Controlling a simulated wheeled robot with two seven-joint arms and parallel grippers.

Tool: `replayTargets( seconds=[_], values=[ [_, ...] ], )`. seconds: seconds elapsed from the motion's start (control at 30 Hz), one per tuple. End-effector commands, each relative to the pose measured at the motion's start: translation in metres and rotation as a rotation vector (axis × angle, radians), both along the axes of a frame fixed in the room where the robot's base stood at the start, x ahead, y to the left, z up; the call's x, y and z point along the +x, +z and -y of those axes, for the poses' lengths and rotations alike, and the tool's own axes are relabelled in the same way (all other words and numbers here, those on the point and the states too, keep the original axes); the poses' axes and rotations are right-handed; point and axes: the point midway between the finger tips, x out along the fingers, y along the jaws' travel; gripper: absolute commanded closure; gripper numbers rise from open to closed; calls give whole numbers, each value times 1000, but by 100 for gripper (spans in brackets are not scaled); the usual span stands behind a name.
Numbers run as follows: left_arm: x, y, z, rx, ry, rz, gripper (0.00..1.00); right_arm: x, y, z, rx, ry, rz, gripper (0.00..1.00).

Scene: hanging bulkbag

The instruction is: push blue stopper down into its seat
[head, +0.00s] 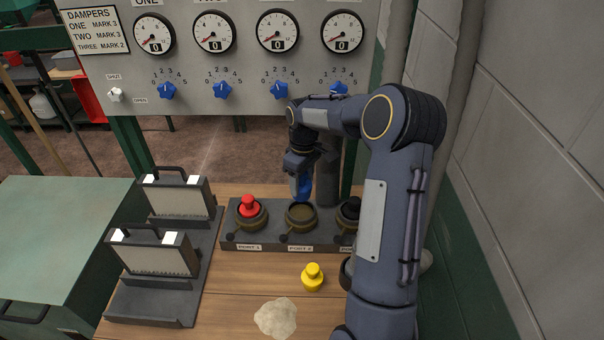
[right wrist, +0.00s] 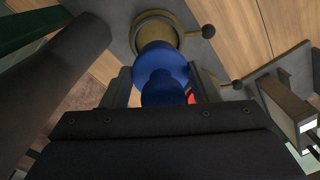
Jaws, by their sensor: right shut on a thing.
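The blue stopper (head: 303,187) is between the fingers of my right gripper (head: 302,170), which is shut on it. In the head view it shows just above the far rim of the middle seat (head: 301,216), labelled PORT 2, whose dark opening is visible and empty. In the right wrist view the blue stopper (right wrist: 162,68) sits between the two fingers (right wrist: 160,84) and overlaps part of the brass-coloured seat ring (right wrist: 158,24). The exact gap between stopper and seat cannot be told. My left gripper is not in view.
A red stopper (head: 249,206) sits in PORT 1 and a black one (head: 351,208) in the right port. A yellow stopper (head: 312,278) and a pale lump (head: 276,318) lie on the wooden table. A black rack (head: 155,301) stands left; a gauge panel (head: 240,90) rises behind.

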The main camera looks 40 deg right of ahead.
Motion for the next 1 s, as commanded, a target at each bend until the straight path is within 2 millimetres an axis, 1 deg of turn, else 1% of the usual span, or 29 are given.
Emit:
replayTargets(
  seconds=[0.03, 0.1, 0.3, 0.5, 0.7, 1.0],
  values=[
    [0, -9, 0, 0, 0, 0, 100, 0, -10, 0, 0, 0, 0, 69],
    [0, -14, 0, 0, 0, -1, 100, 0, -17, 0, 0, 0, 0, 69],
    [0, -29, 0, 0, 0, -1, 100, 0, -37, 0, 1, 0, 2, 69],
    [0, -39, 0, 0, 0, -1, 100, 0, -51, 0, 1, 0, 2, 69],
    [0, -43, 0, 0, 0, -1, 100, 0, -58, 0, 0, 0, 1, 69],
    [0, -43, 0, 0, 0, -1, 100, 0, -59, 0, 0, 0, 1, 69]
  ],
)
